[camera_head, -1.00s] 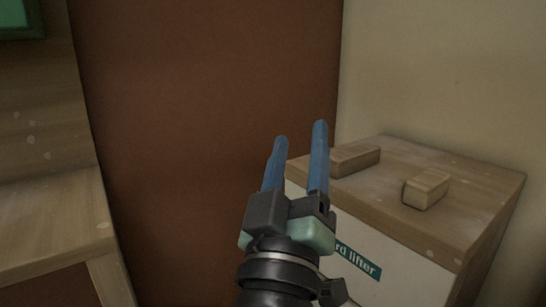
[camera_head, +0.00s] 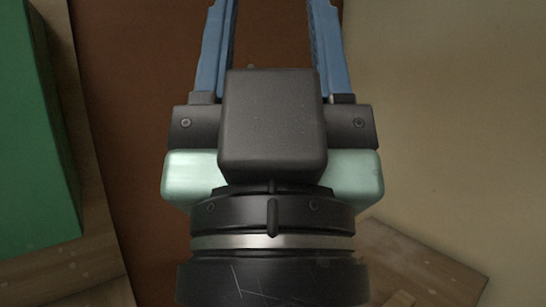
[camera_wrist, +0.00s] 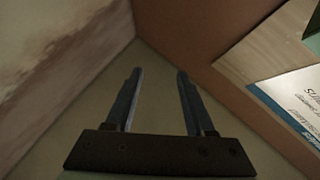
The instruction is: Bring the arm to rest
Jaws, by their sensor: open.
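My gripper (camera_head: 272,8) fills the upper middle of the head view, raised close to the camera. Its two blue fingers point up and stand wide apart, with nothing between them. Their tips are at or past the top edge of that view. In the wrist view the gripper (camera_wrist: 159,74) also shows two separated fingers with an empty gap, in front of a plain pale surface. It touches nothing that I can see.
A wood-topped cabinet (camera_head: 425,272) lies at lower right, partly hidden by my arm, with a block (camera_head: 400,300) at the bottom edge. A green box (camera_head: 35,140) stands at left by a wooden surface (camera_head: 100,265). A white lettered panel (camera_wrist: 290,95) shows at right in the wrist view.

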